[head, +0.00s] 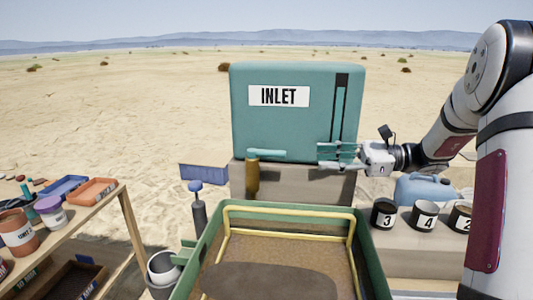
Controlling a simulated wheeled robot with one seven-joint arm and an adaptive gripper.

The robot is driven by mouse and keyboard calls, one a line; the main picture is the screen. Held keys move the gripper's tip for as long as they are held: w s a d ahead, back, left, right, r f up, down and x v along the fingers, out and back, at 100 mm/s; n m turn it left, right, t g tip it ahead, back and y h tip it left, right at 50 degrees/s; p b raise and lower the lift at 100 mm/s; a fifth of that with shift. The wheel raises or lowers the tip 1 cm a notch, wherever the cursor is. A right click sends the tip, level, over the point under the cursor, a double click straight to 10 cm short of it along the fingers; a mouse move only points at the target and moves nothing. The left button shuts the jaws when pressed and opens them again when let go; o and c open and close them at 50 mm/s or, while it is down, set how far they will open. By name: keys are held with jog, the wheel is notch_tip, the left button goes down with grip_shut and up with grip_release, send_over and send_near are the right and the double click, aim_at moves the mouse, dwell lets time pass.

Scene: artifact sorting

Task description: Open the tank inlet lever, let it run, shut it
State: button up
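The teal tank (245,112) stands in the middle, with a white INLET label (278,96) on its front. Below the label, a teal lever handle (266,153) lies level, pointing right from the top of a brass-coloured valve body (252,177). My gripper (322,155) reaches in from the right in front of the tank's lower right part. Its fingers look spread one above the other, with nothing visible between them. In the picture a gap separates the fingertips from the lever's right end; their depth difference is unclear.
A green-edged tray with a yellow frame (290,210) fills the front centre. A blue jug (425,189) and numbered pots (384,213) stand on a block at right. A wooden shelf (128,215) with jars and trays is at left, near a dark post with blue top (195,187).

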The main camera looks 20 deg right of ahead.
jog(key=w+d, duration=0.2)
jog(key=b, duration=0.2)
send_near(257, 152)
jog(key=shift+m+t, duration=0.3)
jog(key=shift+t, duration=0.1)
jog(key=x, duration=0.3)
jog(key=f+x, duration=0.1)
jog(key=x, duration=0.1)
jog(key=shift+w+a, duration=0.15)
jog(key=shift+w, duration=0.15)
jog(key=shift+r, duration=0.1)
grip_shut()
